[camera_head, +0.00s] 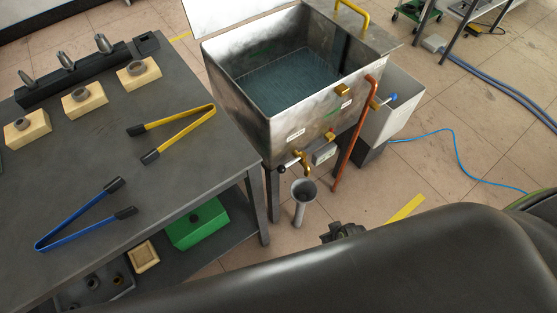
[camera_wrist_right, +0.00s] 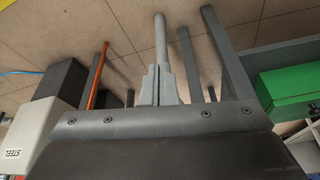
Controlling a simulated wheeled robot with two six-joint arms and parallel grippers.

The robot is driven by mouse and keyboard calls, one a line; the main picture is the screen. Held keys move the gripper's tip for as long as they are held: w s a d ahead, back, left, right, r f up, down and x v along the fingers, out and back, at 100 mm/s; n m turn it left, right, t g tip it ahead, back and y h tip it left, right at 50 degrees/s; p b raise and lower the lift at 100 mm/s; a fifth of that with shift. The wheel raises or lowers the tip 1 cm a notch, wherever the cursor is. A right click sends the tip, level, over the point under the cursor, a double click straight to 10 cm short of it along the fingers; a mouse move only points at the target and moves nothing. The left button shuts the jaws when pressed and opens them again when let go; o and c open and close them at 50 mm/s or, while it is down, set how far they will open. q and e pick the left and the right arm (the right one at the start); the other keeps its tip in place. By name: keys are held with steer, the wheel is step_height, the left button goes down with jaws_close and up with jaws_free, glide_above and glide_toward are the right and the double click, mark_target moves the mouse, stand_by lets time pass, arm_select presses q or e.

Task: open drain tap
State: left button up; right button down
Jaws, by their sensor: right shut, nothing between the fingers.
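The steel tank (camera_head: 290,115) has a brass tap (camera_head: 301,160) low on its front wall, with a dark-ended lever pointing left. A grey funnel on a pipe (camera_head: 303,190) stands on the floor under the tap; the pipe also shows in the right wrist view (camera_wrist_right: 160,38). My right gripper (camera_wrist_right: 158,72) is shut and empty, its fingers in front of the funnel pipe in that view. In the head view my dark arm covers the lower right, and the right fingertips are hidden. The tap cannot be made out in the wrist view. My left gripper is not in view.
A dark table (camera_head: 190,190) with yellow tongs (camera_head: 180,130), blue tongs (camera_head: 80,218) and several wooden blocks stands left. A green box (camera_head: 197,224) is on its lower shelf. A copper pipe (camera_head: 354,135) and blue-handled valve (camera_head: 391,98) are right of the tap. A blue cable crosses the floor.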

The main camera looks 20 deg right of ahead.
steer(key=w+a+r+n+t+y, duration=0.15)
steer(key=w+a+r, duration=0.25)
steer(key=w+r, duration=0.65)
steer(key=n+t+y+p, duration=0.1)
steer(key=n+t+y, duration=0.1)
steer(key=n, duration=0.1)
glide_toward(292, 163)
steer(key=a+r, duration=0.2)
steer(key=a, duration=0.2)
steer(key=shift+a+r, duration=0.15)
steer(key=shift+w, duration=0.1)
steer(key=shift+x, duration=5)
steer(key=shift+s+a+n+y, duration=0.1)
steer(key=shift+s+n+y, duration=0.1)
steer(key=shift+n+y, duration=0.05)
